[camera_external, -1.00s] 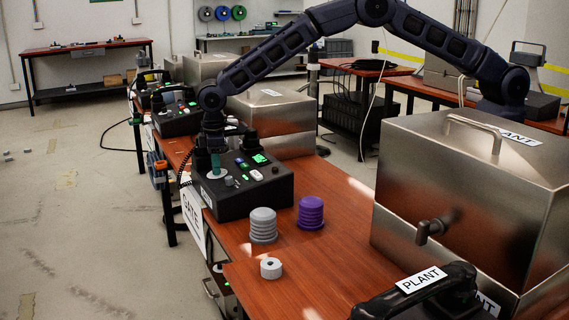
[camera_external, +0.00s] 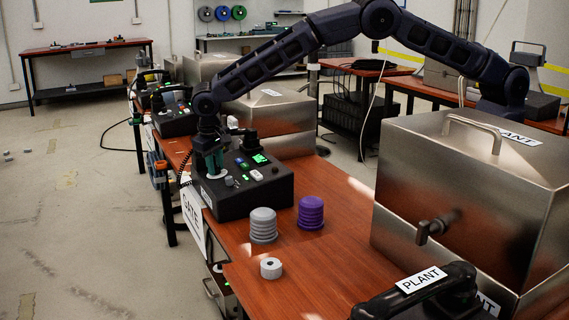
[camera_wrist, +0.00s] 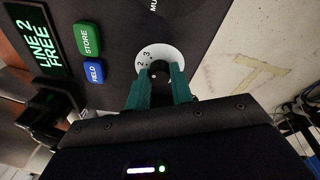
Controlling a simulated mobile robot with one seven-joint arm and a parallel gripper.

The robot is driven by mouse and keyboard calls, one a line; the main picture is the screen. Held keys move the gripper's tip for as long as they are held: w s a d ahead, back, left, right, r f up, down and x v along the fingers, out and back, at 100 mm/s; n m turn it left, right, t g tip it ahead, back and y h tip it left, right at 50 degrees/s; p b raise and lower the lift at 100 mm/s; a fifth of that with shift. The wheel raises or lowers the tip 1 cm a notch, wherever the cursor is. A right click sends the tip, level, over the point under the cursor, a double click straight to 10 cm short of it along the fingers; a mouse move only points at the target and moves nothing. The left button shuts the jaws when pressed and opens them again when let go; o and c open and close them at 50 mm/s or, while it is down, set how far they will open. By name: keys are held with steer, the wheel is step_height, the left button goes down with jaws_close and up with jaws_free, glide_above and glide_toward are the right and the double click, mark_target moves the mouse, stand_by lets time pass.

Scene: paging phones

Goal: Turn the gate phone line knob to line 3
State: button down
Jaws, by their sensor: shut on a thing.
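The gate phone (camera_external: 240,197) is a black box at the left edge of the wooden bench, with a "GATE" sign (camera_external: 192,214) below it. Its line knob (camera_wrist: 158,70) sits on a white dial (camera_wrist: 146,56) where the numbers 2 and 3 show. My gripper (camera_wrist: 160,88) has teal fingers shut on the knob, one on each side. The knob is mostly hidden between them. In the external view my gripper (camera_external: 214,163) is over the phone's left part. The phone's screen (camera_wrist: 38,38) reads "LINE 2 FREE".
A green STORE button (camera_wrist: 88,39) and a blue button (camera_wrist: 94,73) lie beside the dial. A grey ribbed cylinder (camera_external: 263,226), a purple one (camera_external: 311,213) and a white ring (camera_external: 271,268) stand on the bench. A metal case (camera_external: 470,190) stands right.

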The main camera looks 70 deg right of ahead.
mark_target(212, 179)
steer(key=shift+m, duration=2)
steer(key=c, duration=1.2)
jaws_free()
steer(key=shift+c, duration=0.2)
step_height(212, 179, up, 10)
steer(key=a, duration=0.2)
steer(key=shift+a+r, duration=0.25)
steer(key=shift+a, duration=0.05)
